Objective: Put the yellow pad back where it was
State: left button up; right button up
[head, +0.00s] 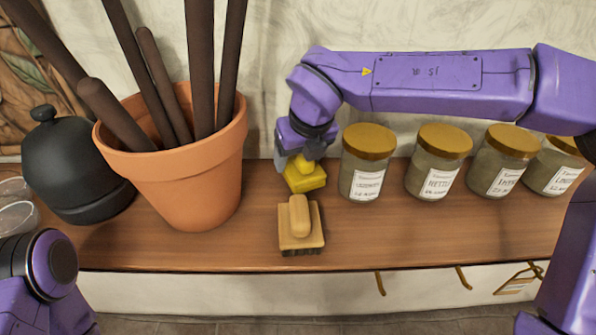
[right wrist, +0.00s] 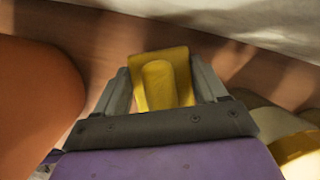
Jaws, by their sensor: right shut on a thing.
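The yellow pad (head: 305,178) has a raised grip on top and sits between the terracotta pot and the first jar, over the back of the wooden shelf. My right gripper (head: 302,160) comes down on it from above and is shut on its grip. In the right wrist view the pad (right wrist: 163,80) lies between the two grey fingers (right wrist: 163,88). I cannot tell whether the pad touches the shelf. Part of my left arm shows at the lower left of the head view, but its gripper is out of view.
A wooden brush (head: 300,228) lies just in front of the pad. The terracotta pot (head: 190,180) with dark rods stands left, beside a black domed vessel (head: 75,165). Several labelled jars (head: 367,165) line the right. The shelf (head: 420,235) is clear at front right; hooks hang below its edge.

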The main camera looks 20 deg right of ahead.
jog(key=shift+w+f, duration=0.2)
jog(key=shift+f, duration=0.35)
jog(key=o, duration=1)
jog(key=v, duration=1.2)
jog(key=shift+s, duration=0.1)
